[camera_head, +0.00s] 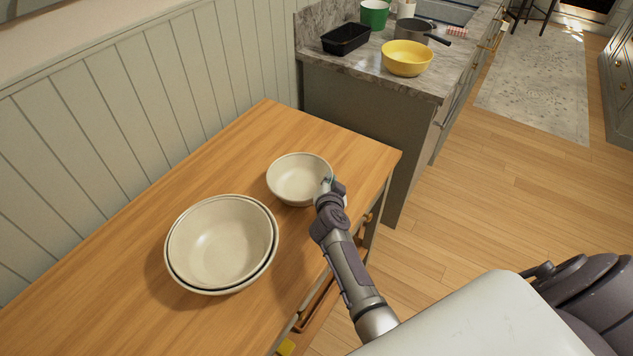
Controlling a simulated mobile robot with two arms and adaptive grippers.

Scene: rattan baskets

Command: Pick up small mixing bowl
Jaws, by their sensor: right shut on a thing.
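The small mixing bowl (297,177) is cream-coloured and upright over the far part of the wooden table. My right gripper (329,185) is at the bowl's right rim and shut on it. The fingertips are small in the picture and partly hidden by the wrist. I cannot tell whether the bowl's base touches the table. A larger cream bowl (218,243), which looks stacked in another one, stands on the table nearer and to the left. My left gripper is not in view.
The wooden table (130,300) is bare around the bowls and meets a panelled wall at left. A marble counter behind holds a yellow bowl (407,58), a black tray (346,39), a grey saucepan (414,31) and a green pot (374,14). Open floor lies at right.

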